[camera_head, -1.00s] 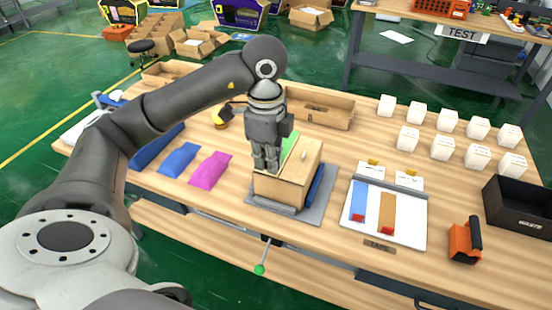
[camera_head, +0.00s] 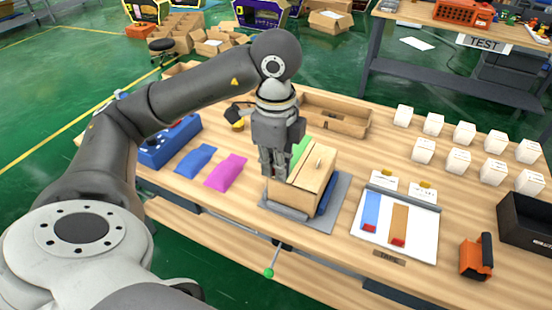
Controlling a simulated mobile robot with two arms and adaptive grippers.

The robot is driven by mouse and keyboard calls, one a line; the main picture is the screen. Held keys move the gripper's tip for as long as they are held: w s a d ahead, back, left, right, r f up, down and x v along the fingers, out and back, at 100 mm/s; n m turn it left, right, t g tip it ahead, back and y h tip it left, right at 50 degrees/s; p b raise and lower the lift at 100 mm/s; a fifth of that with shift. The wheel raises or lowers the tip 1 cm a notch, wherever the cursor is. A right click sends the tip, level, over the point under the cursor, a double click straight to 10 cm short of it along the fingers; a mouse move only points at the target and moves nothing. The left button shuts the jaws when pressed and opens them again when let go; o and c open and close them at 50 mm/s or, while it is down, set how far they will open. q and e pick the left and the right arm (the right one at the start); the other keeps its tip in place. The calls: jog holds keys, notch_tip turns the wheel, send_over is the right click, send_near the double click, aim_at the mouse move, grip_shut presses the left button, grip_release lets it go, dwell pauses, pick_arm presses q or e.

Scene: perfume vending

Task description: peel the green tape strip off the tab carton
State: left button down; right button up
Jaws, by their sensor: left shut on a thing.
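The tab carton (camera_head: 318,186) is a tan box on a grey plate (camera_head: 337,208) near the table's front middle. The green tape strip (camera_head: 302,147) shows as a small green patch at the carton's far left, partly behind my gripper. My left gripper (camera_head: 275,176) points down at the carton's left side, its fingers close together, shut on what appears to be the green tape strip. The fingers hide the held part. My right gripper is not in view.
Blue (camera_head: 196,158) and magenta (camera_head: 225,171) pouches lie left of the carton. A white board (camera_head: 410,240) with blue and brown strips lies to its right. Several white boxes stand at the right, near a black bin (camera_head: 530,221). An open cardboard tray (camera_head: 345,122) is behind.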

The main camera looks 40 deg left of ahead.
pick_arm(q)
jog(key=shift+r+p, duration=1)
jog(key=shift+r, duration=0.25)
